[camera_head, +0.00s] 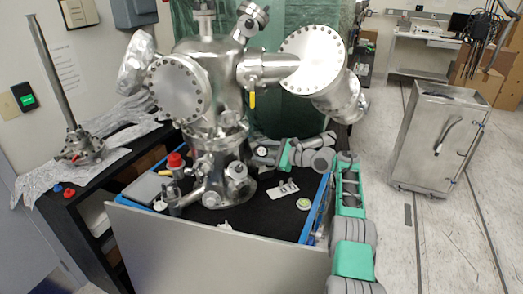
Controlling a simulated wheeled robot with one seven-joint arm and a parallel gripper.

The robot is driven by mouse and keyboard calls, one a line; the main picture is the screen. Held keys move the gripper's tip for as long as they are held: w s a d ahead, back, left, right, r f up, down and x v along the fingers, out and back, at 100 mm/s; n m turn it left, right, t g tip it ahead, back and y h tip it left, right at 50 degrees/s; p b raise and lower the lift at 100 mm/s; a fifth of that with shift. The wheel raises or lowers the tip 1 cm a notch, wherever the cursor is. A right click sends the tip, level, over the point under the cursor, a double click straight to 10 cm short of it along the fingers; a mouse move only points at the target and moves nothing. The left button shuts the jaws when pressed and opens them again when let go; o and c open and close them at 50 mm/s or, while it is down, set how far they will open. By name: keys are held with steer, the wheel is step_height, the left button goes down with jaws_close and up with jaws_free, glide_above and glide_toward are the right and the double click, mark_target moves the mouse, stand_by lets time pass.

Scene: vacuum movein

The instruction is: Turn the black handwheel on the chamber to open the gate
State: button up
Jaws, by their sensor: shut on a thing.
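The silver vacuum chamber (215,120) stands upright on a black surface inside a blue-edged frame. My green and grey arm comes up from the lower right and bends left. My gripper (254,153) is at the chamber's right side, at the height of its lower body, and is shut. The black handwheel does not show clearly; the spot at my gripper is small and partly covered by my wrist, so how the fingers sit on the wheel is hard to see.
A round flange (313,57) juts out above my wrist. A red-capped fitting (176,161) and small loose parts (283,189) are on the black surface. A metal cabinet (434,140) stands at the right. The floor between it and my arm is mostly clear.

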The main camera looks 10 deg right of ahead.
steer(key=shift+r, duration=0.15)
steer(key=o, duration=1.4)
steer(key=shift+c, duration=0.2)
steer(key=v, duration=0.7)
steer(key=shift+s+d+b, duration=0.2)
steer(key=shift+d+b, duration=0.1)
steer(key=shift+b, duration=0.1)
